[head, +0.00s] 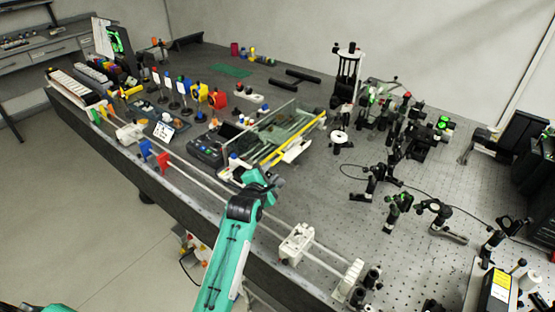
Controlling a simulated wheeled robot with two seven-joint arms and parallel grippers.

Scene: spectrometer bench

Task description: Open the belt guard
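A clear cover that looks like the belt guard (290,122) stands on the bench at the middle of the head view. A yellow bar (297,141) runs along its near right side. Its clear panels make it hard to tell whether it is open or shut. My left gripper (264,182) is at the end of my teal arm, just in front of the guard's near end. The wrist hides most of its fingers, and I cannot see whether it touches anything. My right gripper is not in view.
A dark control unit (211,147) sits left of the guard. A rail with white carriages (297,243) runs along the bench's front edge. Optics mounts (376,182) crowd the right side. Coloured parts (205,93) and racks (74,88) fill the left.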

